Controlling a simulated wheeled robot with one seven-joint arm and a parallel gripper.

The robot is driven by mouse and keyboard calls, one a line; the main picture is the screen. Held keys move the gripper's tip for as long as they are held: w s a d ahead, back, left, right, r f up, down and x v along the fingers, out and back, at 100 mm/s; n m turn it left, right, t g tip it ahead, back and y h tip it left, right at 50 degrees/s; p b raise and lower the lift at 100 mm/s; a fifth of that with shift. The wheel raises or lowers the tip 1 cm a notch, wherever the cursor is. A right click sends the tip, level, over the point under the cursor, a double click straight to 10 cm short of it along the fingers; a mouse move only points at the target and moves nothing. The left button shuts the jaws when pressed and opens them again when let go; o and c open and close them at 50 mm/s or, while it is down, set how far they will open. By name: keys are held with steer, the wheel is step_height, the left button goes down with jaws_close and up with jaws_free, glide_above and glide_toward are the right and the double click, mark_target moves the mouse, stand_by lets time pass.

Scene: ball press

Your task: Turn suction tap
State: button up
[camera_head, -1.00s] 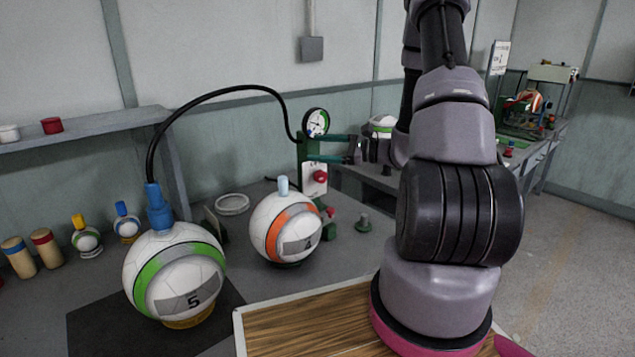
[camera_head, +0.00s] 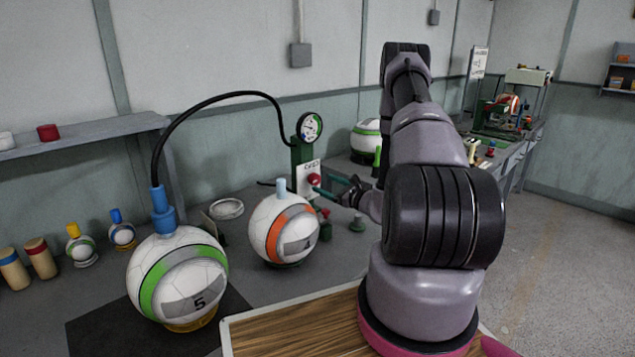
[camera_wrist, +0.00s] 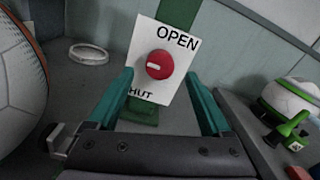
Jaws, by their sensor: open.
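The suction tap is a red round knob (camera_head: 313,180) on a white plate on a green post (camera_head: 302,153). In the wrist view the knob (camera_wrist: 160,65) has a short white mark lying nearly level. The plate (camera_wrist: 146,45) reads OPEN above the knob and partly hidden SHUT below it. A round gauge (camera_head: 310,127) tops the post. My gripper (camera_head: 318,185) is open and empty, its teal fingers pointing at the plate. In the wrist view my gripper (camera_wrist: 160,75) has one finger on each side of the knob; contact is not visible.
A black hose (camera_head: 222,97) arches from the post to a blue fitting (camera_head: 162,208) on a green-striped ball (camera_head: 178,275). An orange-striped ball (camera_head: 284,230) stands left of my gripper. Small green pieces (camera_head: 357,224) stand nearby. A wood-topped board (camera_head: 300,330) lies in front.

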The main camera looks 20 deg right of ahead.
mark_target(317, 180)
steer(key=x, duration=0.4)
steer(key=shift+w+a, duration=0.15)
steer(key=shift+w, duration=0.25)
jaws_close()
